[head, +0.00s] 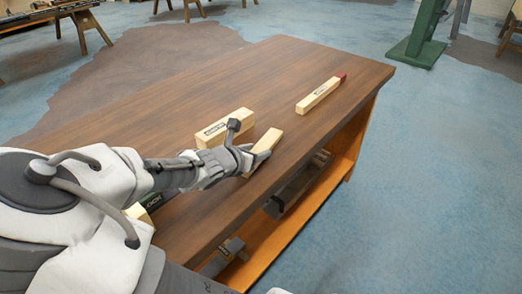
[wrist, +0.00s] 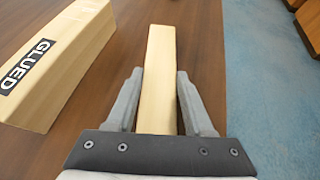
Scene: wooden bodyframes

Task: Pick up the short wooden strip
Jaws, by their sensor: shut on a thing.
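A short pale wooden strip (head: 267,140) lies on or just over the brown tabletop, near its right edge; I cannot tell whether it touches the top. My gripper (head: 250,160) is at the strip's near end. In the wrist view, the strip (wrist: 160,50) runs lengthwise between the two fingers, and my gripper (wrist: 158,85) is shut on it. The strip's near end is hidden by the gripper body.
A thicker block labelled GLUED (wrist: 62,55) lies left of the strip; it also shows in the head view (head: 225,127). A longer strip with a red end (head: 318,97) lies farther off on the table (head: 200,90). The lower shelf (head: 290,225) holds dark items.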

